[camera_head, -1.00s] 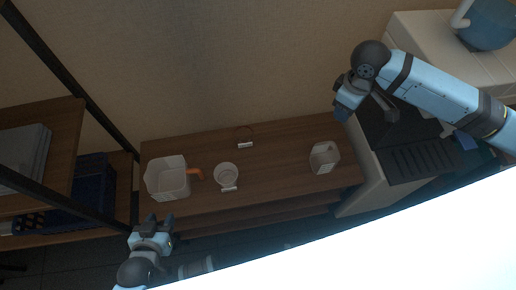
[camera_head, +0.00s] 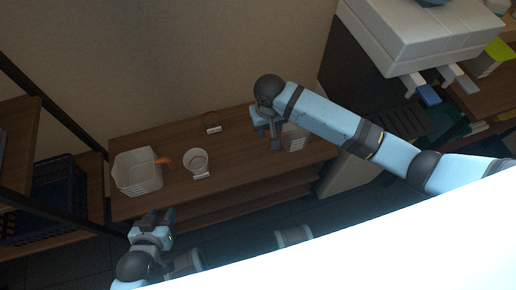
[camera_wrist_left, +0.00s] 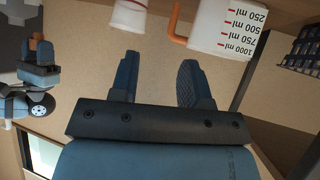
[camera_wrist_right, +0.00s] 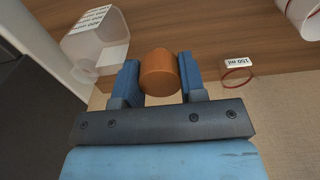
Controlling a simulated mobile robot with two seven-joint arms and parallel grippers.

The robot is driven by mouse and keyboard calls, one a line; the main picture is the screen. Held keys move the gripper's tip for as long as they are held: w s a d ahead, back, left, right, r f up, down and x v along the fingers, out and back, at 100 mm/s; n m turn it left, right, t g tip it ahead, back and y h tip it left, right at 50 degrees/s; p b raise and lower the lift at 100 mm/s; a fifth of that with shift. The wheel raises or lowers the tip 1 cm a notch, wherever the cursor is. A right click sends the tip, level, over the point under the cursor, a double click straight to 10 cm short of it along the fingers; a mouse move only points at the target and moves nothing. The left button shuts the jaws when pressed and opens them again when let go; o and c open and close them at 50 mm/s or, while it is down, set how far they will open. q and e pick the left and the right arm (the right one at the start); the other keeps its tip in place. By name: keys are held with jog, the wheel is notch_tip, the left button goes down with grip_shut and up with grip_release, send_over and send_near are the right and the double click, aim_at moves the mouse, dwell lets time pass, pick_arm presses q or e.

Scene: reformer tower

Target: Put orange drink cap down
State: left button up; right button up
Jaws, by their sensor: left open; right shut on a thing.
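The orange drink cap (camera_wrist_right: 159,72) is a small cylinder clamped between the fingers of my right gripper (camera_wrist_right: 158,84) in the right wrist view. The cap appears held above the wooden shelf top (camera_wrist_right: 190,22).
A clear jug (camera_head: 138,176) with an orange handle and a small clear cup (camera_head: 197,162) stand on the shelf's left part. Bare wood lies between ring and right container. A machine (camera_head: 415,35) stands right.

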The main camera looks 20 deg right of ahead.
jog(key=b, duration=0.1)
send_over(266, 155)
notch_tip(266, 155, down, 9)
jog(key=shift+f, duration=0.15)
notch_tip(266, 155, down, 4)
jog(key=shift+f+b, duration=0.25)
jog(key=shift+b, duration=0.4)
pick_arm(q)
jog(key=shift+w+d+f, duration=0.1)
jog(key=shift+f, duration=0.4)
jog(key=shift+r, duration=0.1)
pick_arm(e)
jog(key=shift+f, duration=0.1)
jog(key=o, duration=0.9)
jog(key=shift+f, duration=0.1)
